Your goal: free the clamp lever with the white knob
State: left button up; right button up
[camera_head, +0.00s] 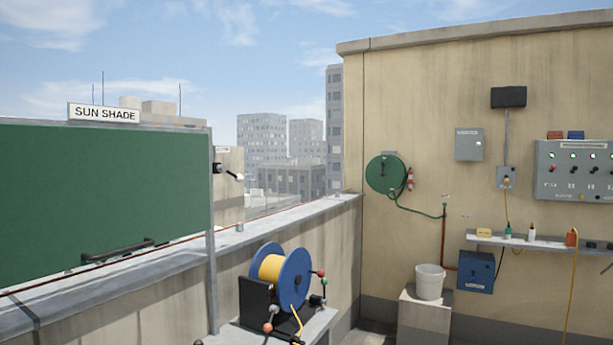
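A dark clamp (218,168) sits high on the grey post at the right edge of the green sun shade panel (100,195). A short lever with a white knob (239,176) sticks out from it to the right and slightly down. A white sign reading "SUN SHADE" (104,113) stands on top of the panel. A black handle bar (118,250) is low on the panel. Neither of my grippers is in view, and nothing touches the lever.
A bucket (429,281), shelf (540,243) and control panel (575,170) are at right.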

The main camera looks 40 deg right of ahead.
aim_at(239, 178)
jog(key=z, duration=0.95)
jog(key=i+j+u, duration=0.2)
jog(key=i+u, duration=0.2)
jog(key=i+j+u, duration=0.1)
jog(key=i+u, duration=0.35)
jog(key=k, duration=0.05)
